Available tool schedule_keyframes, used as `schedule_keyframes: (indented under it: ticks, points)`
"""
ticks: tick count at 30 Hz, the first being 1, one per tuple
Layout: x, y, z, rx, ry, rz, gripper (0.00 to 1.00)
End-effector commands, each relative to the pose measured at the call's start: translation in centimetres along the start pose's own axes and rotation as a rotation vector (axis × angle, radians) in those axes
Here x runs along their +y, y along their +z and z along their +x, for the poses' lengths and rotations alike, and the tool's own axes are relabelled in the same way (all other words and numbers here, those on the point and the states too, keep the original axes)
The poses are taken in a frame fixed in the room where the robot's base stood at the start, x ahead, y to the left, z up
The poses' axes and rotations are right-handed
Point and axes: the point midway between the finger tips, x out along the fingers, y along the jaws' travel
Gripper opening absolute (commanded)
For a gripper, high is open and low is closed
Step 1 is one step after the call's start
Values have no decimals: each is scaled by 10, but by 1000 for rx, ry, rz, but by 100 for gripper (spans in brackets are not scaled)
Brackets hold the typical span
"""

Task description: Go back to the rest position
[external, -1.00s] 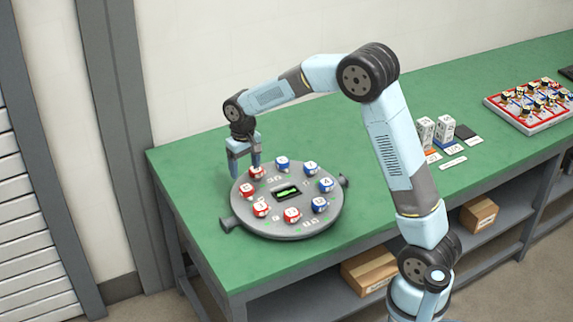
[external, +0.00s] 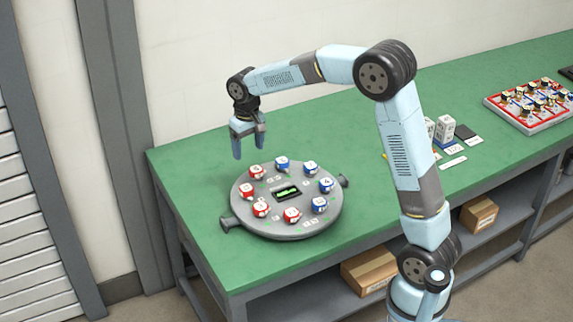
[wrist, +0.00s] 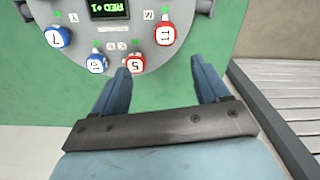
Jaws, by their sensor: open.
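My gripper (external: 249,147) is open and empty, raised above the back left part of a round grey turntable-like plate (external: 285,230). In the wrist view my gripper (wrist: 160,82) shows its two blue fingers apart with nothing between them. The plate carries red pieces, such as one at the back left (external: 256,172), and blue pieces, such as one at the back (external: 282,163). A red piece marked 5 (wrist: 135,65) sits on the plate beside my left fingertip in that view, apart from the jaws.
The green bench (external: 200,180) is clear around the plate. White boxes (external: 444,130) stand to the right behind my arm. A red-rimmed tray (external: 530,122) of small pieces lies at the far right. Cardboard boxes (external: 369,270) are on the shelf below. A wall runs behind.

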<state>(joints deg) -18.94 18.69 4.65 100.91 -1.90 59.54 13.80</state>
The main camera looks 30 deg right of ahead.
Motion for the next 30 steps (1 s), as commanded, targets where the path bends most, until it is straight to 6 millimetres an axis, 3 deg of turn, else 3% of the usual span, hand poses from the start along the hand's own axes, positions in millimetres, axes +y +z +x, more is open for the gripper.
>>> schedule_keyframes:
  ticks: [6, 15, 24, 30]
  points:
    - [40, 41, -47, 69, -2, 26, 74]
    - [89, 113, -96, 165, 1, 63, 74]
    - [127, 192, -123, 261, 9, 100, 74]
    - [146, 246, -130, 324, 18, 124, 74]
